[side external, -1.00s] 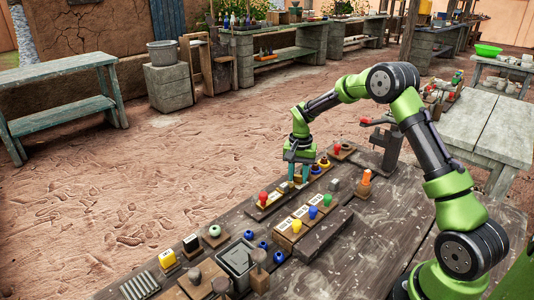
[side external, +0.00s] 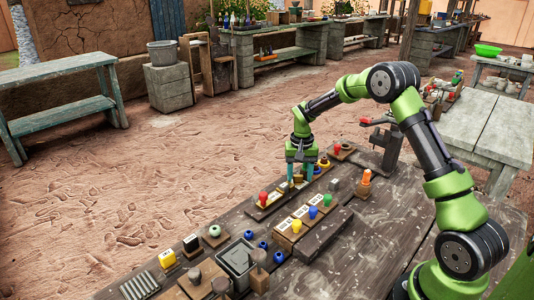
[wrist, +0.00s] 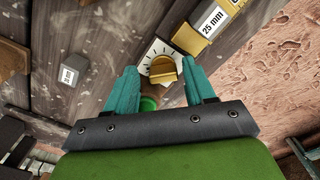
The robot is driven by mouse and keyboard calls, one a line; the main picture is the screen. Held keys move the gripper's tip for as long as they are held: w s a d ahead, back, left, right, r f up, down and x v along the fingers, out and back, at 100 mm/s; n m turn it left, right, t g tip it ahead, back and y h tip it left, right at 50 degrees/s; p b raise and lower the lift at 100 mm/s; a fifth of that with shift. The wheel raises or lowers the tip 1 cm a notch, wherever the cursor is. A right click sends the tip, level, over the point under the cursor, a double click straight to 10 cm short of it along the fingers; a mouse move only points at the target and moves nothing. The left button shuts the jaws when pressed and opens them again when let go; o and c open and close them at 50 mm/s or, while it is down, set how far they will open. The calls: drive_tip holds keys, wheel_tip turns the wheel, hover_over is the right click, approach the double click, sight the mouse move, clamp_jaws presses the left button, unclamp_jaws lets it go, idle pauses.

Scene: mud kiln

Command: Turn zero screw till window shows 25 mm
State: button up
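A brass-yellow screw knob (wrist: 163,70) sits on a white dial plate with black tick marks (wrist: 155,47) in the wrist view. Beside it at upper right is a yellow piece with a white window (wrist: 213,17) reading "25 mm". My gripper (wrist: 159,68) has two teal fingers standing apart, one on each side of the knob, with visible space between them and it. In the side view my gripper (side external: 300,181) points down over the far row of wooden blocks. The knob is too small to make out there.
A small grey block (wrist: 68,76) labelled "25 mm" lies left in the wrist view. A green round part (wrist: 149,103) shows below the knob. Blocks with red (side external: 263,198), yellow (side external: 296,226) and blue (side external: 313,212) knobs stand near my gripper. A grey bin (side external: 238,260) is nearer the camera.

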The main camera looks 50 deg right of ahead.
sight(299, 176)
drive_tip(key=shift+w+a+r, duration=0.1)
drive_tip(key=shift+a, duration=0.2)
drive_tip(key=shift+r, duration=0.35)
drive_tip(key=r, duration=0.7)
drive_tip(key=shift+d+r, duration=0.1)
drive_tip(key=shift+d, duration=0.15)
